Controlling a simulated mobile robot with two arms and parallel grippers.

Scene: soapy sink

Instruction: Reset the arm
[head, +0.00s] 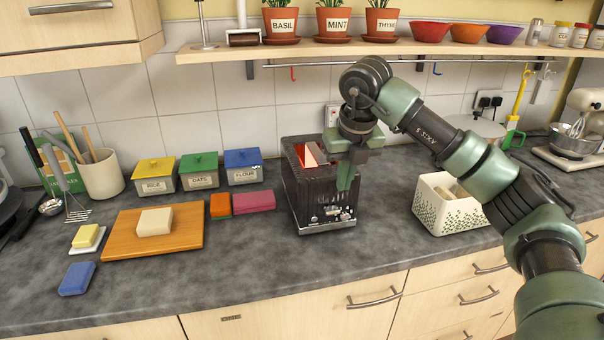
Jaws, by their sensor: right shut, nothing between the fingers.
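My right arm (465,150) comes in from the lower right and bends down at its wrist. My right gripper (346,180) points down in front of the upper right part of a dark toaster (305,210), with its fingers shut and empty. It hides part of the toaster's front and top. I cannot tell whether the fingers touch the toaster. The toaster's slot glows orange-red, and a pale slice-like piece (313,152) shows at the slot. My left gripper is not in view.
A shelf (480,44) with potted herbs and bowls runs above the arm. A patterned white bin (440,217) stands right of the toaster. Canisters (200,178) and a wooden board (120,237) are on the left. The front counter (250,275) is clear.

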